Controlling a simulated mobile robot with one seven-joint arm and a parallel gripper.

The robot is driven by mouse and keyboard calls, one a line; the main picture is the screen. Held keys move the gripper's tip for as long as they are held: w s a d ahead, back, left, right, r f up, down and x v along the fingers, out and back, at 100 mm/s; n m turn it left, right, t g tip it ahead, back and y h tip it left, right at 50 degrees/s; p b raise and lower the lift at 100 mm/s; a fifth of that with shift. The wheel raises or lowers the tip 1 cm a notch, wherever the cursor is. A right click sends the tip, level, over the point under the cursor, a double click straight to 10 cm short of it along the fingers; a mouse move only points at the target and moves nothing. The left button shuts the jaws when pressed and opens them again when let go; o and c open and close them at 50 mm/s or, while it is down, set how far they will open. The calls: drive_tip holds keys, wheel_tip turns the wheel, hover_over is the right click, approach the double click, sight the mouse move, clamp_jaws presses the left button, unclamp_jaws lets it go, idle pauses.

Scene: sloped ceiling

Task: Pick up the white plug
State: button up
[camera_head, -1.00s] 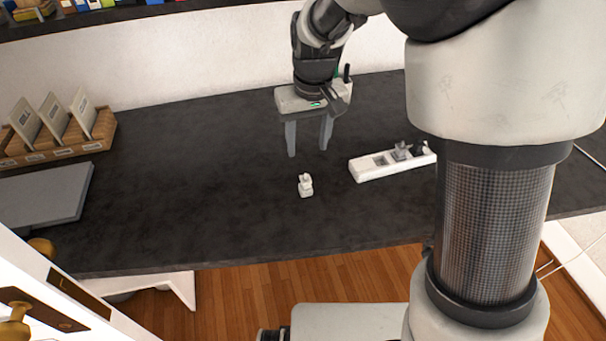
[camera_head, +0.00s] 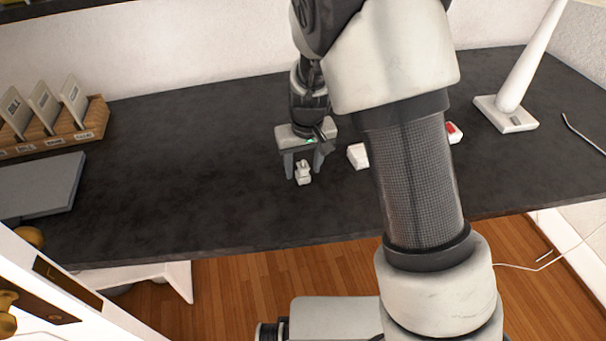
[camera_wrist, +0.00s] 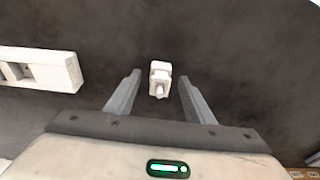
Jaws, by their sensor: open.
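The white plug (camera_head: 303,173) lies on the dark table, and it also shows in the wrist view (camera_wrist: 160,79). My gripper (camera_head: 304,176) is low over the table with its fingers around the plug's position in the head view. In the wrist view my gripper (camera_wrist: 158,85) is open, with one finger on each side of the plug and a gap on both sides. The fingers do not visibly touch it.
A white power strip (camera_wrist: 45,70) lies to the side; my arm hides most of it in the head view (camera_head: 358,156). A wooden card rack (camera_head: 60,138) and grey slab (camera_head: 40,185) are left. A white lamp base (camera_head: 505,115) is right.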

drive_tip(key=shift+w+f, duration=0.1)
drive_tip(key=shift+f, duration=0.3)
drive_tip(key=shift+c, duration=0.3)
drive_tip(key=c, duration=1.1)
drive_tip(key=shift+o, duration=0.2)
drive_tip(key=shift+r, duration=0.1)
wheel_tip(320, 180, up, 10)
drive_tip(key=shift+f+p, duration=0.1)
drive_tip(key=shift+p, duration=0.8)
drive_tip(key=shift+d, duration=0.1)
